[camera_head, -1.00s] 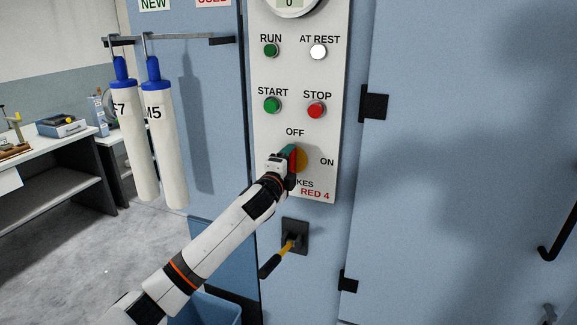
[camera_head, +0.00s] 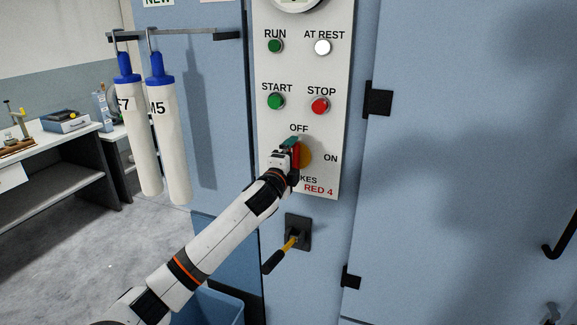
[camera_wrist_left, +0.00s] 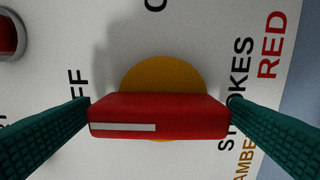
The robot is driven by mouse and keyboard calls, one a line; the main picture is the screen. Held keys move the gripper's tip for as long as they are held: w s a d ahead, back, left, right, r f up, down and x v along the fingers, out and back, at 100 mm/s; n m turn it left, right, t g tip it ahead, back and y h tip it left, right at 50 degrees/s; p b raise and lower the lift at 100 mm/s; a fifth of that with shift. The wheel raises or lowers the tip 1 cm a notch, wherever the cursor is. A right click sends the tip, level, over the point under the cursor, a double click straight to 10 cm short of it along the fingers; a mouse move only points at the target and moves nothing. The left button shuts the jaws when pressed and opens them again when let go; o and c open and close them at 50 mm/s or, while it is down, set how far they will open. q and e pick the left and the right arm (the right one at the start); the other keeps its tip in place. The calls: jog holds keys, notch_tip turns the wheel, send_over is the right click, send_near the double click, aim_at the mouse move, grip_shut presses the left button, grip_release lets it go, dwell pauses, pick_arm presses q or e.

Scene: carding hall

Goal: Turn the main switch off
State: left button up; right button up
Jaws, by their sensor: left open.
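The main switch has a round yellow plate (camera_head: 306,155) and a red handle (camera_wrist_left: 158,117) on the white control panel. In the head view the handle stands roughly upright, below the word OFF; ON is to the right. In the left wrist view the handle's white mark lies at its end towards OFF. My left gripper (camera_head: 293,156) is at the switch, its green fingers open and spread at the two ends of the handle. I cannot tell whether they touch it. The arm hides part of the lettering below. My right gripper is not in view.
Above the switch are a green START button (camera_head: 275,101) and a red STOP button (camera_head: 320,106). The AT REST lamp (camera_head: 322,47) is white. Below is a yellow and black lever (camera_head: 281,252). Two white tubes (camera_head: 171,140) hang from a rail at left.

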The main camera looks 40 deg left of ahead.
pick_arm(q)
jog(key=b+v, duration=0.3)
jog(key=v, duration=0.9)
